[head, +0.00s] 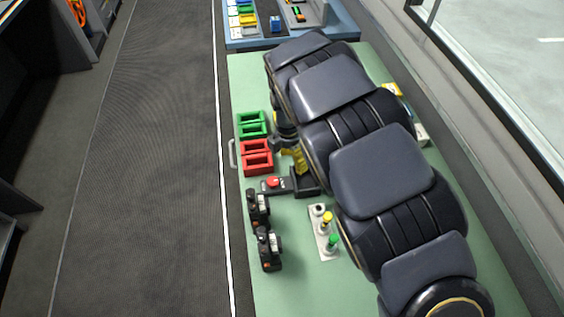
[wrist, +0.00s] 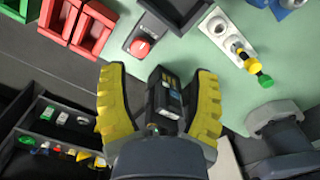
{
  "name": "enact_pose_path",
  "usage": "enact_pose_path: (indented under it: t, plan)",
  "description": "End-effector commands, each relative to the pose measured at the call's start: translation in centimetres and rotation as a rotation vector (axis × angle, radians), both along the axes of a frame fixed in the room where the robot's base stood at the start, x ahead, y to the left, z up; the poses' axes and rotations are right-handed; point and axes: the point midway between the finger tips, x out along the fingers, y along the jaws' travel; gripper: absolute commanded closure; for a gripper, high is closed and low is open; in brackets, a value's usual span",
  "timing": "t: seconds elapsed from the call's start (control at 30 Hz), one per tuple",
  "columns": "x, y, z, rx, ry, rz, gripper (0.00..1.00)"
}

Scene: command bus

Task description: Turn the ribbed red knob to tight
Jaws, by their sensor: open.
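The red knob (head: 273,182) sits on a small dark plate on the green tabletop. In the wrist view the red knob (wrist: 140,47) is round, on a grey-and-black panel just beyond my fingers. Its ribs and pointer setting are too small to read. My gripper (head: 293,155) is partly hidden under my arm in the head view, close to the knob, on its upper right. In the wrist view my gripper (wrist: 158,75) has its two yellow-padded fingers spread wide. Nothing is held, and the knob is apart from the fingers.
Red bins (head: 257,157) and green bins (head: 251,124) stand above the knob. Black handheld devices (head: 268,248) stand below it; one (wrist: 168,97) shows between my fingers in the wrist view. A white plate with yellow and green knobs (head: 323,232) lies right.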

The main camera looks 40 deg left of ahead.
Motion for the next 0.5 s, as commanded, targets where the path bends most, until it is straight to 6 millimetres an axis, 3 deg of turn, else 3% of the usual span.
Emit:
enact_pose_path:
  t: [0.03, 0.17, 0.37, 0.5]
  plan:
    - [-0.8, 1.3, -1.1, 0.005, 0.011, 0.081, 0.39]
    - [-1.8, 3.1, -2.3, 0.019, 0.019, 0.203, 0.39]
    - [-2.0, 3.3, -3.6, 0.019, 0.023, 0.226, 0.39]
    - [-1.9, 3.2, -5.5, 0.019, 0.023, 0.224, 0.39]
